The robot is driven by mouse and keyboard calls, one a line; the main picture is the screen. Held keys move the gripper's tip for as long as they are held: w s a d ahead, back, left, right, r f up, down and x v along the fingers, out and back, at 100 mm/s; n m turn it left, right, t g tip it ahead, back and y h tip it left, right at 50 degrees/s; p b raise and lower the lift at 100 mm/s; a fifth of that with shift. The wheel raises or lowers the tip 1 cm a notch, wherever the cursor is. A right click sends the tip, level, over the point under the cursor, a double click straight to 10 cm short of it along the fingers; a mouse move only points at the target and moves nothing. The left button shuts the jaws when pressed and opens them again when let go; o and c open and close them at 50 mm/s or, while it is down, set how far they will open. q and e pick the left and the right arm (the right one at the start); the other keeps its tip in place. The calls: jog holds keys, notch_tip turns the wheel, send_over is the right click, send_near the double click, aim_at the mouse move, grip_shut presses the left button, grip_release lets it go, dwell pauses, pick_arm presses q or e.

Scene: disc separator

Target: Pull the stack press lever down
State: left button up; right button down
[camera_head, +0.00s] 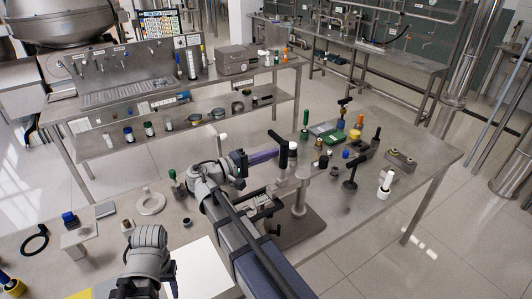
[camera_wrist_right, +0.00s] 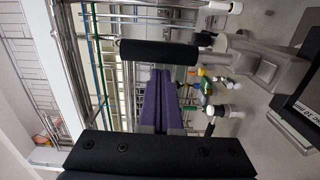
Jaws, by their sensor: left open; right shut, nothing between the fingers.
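The stack press (camera_head: 298,192) stands on a dark base plate (camera_head: 302,229) on the bench in the head view. Its lever has a black handle (camera_head: 281,152), raised near the top of the post; the handle also shows in the right wrist view (camera_wrist_right: 160,52) as a level bar joined at its right end to the press. My right gripper (camera_head: 274,155) is shut and empty, its purple fingers (camera_wrist_right: 160,72) pointing at the handle. The fingertips look very close to it; contact cannot be told. My left gripper (camera_head: 172,290) is low at the left, open, mostly hidden by its wrist.
Several small bottles, a green tray (camera_head: 325,131) and a white-topped bottle (camera_head: 385,184) stand behind and right of the press. A white ring (camera_head: 151,204) and a blue-capped jar (camera_head: 69,219) are at the left. A white sheet (camera_head: 205,262) lies in front.

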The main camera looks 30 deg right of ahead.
jog(key=shift+s, duration=0.15)
jog(key=shift+s+m, duration=0.25)
jog(key=shift+m, duration=0.15)
